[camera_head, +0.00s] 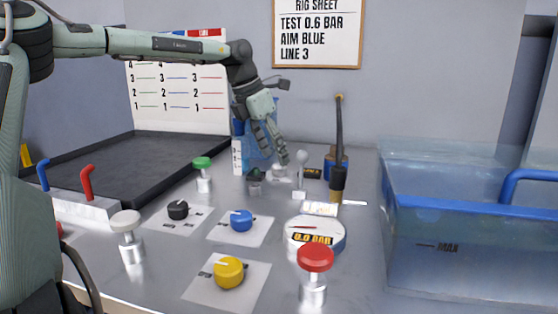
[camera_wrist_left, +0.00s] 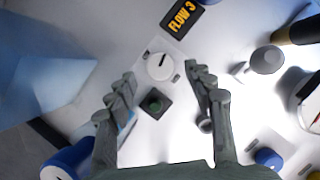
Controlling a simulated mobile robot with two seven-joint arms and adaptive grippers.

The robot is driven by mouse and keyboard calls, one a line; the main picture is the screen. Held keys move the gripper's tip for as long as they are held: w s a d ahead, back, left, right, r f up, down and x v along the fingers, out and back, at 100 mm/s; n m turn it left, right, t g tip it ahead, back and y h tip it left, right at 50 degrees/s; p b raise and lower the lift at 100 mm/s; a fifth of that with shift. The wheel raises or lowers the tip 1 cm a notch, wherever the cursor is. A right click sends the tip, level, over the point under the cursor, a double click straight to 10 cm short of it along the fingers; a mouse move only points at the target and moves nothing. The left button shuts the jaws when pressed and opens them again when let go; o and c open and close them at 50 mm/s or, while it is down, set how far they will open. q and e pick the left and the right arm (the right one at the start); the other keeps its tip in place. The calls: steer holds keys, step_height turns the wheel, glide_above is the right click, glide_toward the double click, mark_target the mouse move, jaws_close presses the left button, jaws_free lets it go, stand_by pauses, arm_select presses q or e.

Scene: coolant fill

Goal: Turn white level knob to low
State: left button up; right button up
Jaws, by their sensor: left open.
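The white level knob (camera_head: 279,170) sits on a small light plate at the back of the table. In the left wrist view the white knob (camera_wrist_left: 160,67) shows from above, with a dark pointer line on its face. The plate's markings are too small to read. My right gripper is not in view.
A grey-topped post (camera_head: 301,158) is to the right. Black, blue and yellow knobs, a gauge (camera_head: 315,233) and a water tank (camera_head: 470,230) stand nearer.

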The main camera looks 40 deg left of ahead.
mark_target(279, 165)
arm_select(q)
steer(key=shift+x, duration=1.2)
steer(key=shift+w+f, duration=0.2)
steer(key=shift+f, duration=0.2)
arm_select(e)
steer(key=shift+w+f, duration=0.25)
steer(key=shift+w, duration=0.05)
arm_select(q)
steer(key=shift+c, duration=0.4)
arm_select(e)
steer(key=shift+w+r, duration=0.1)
arm_select(q)
steer(key=c, duration=1.1)
